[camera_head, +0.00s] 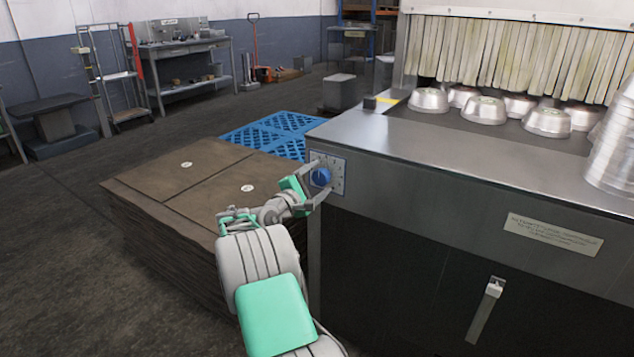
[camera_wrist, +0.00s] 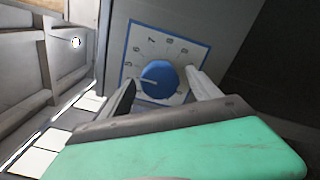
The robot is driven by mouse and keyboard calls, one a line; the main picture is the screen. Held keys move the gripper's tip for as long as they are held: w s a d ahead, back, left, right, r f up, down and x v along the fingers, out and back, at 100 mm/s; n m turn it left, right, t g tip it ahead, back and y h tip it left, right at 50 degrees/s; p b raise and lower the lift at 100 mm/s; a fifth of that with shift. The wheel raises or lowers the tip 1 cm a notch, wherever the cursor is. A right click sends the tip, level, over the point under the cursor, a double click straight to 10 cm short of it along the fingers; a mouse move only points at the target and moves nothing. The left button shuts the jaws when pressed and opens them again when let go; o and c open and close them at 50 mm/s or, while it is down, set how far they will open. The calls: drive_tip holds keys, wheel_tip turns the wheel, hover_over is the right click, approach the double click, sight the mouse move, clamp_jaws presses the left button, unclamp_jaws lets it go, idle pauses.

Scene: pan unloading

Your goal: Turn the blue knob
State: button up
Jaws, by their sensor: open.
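The blue knob (camera_head: 320,177) sits on a white dial plate (camera_head: 337,177) at the left end of the steel machine's front panel. In the wrist view the knob (camera_wrist: 159,80) is round, with a pale pointer line toward its left side, and the numbered dial plate (camera_wrist: 187,47) has a blue border. My gripper (camera_head: 318,184) is at the knob. It is open, and its fingers (camera_wrist: 160,95) show on the left and right sides of the knob. I cannot tell whether either finger touches it. Part of the knob's lower edge is near the gripper body.
A cardboard stack (camera_head: 150,190) stands left of the machine, close under my arm. Blue pallets (camera_head: 265,137) lie behind it. Several metal pans (camera_head: 480,110) rest on the machine's conveyor before a strip curtain (camera_head: 510,50). A handle (camera_head: 487,305) sticks out of the lower front.

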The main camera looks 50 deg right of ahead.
drive_tip(key=shift+c, duration=0.2)
drive_tip(key=c, duration=1.3)
drive_tip(key=m+b, duration=0.2)
drive_tip(key=m, duration=0.2)
drive_tip(key=shift+f+m, duration=0.1)
drive_tip(key=shift+m, duration=0.3)
drive_tip(key=m+b, duration=0.3)
drive_tip(key=m, duration=0.1)
drive_tip(key=m+b, duration=0.3)
drive_tip(key=m, duration=0.2)
drive_tip(key=shift+m+b, duration=1.6)
drive_tip(key=shift+m, duration=0.3)
